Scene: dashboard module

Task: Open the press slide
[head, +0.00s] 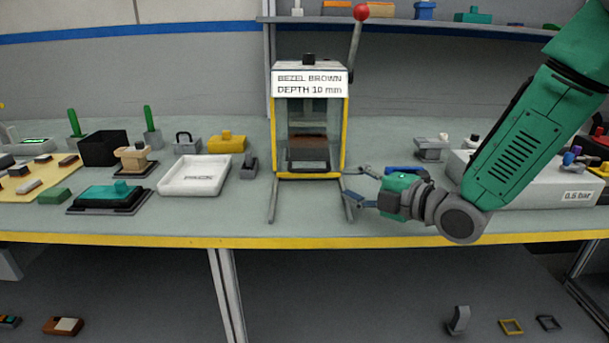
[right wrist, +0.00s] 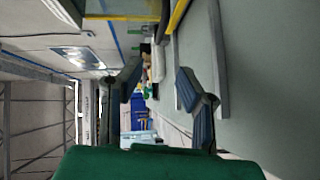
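The press (head: 346,120) stands mid-table, a yellow-edged box with a clear front, labelled "BEZEL BROWN DEPTH 10 mm". A lever with a red knob (head: 361,12) rises at its upper right. A brown part (head: 307,142) shows inside, low down, with a dark handle-like bar (head: 308,169) at the front bottom. Two grey rails (head: 273,203) reach forward from the base. My right gripper (head: 357,184) is open and empty at the press's lower right, around or beside the right rail. Its spread fingers show in the right wrist view (right wrist: 160,80). My left gripper is out of view.
A teal part on a dark base (head: 112,195) is farther left. A pale box marked "0.5 bar" (head: 545,192) stands right, behind my arm. Table between the rails is clear.

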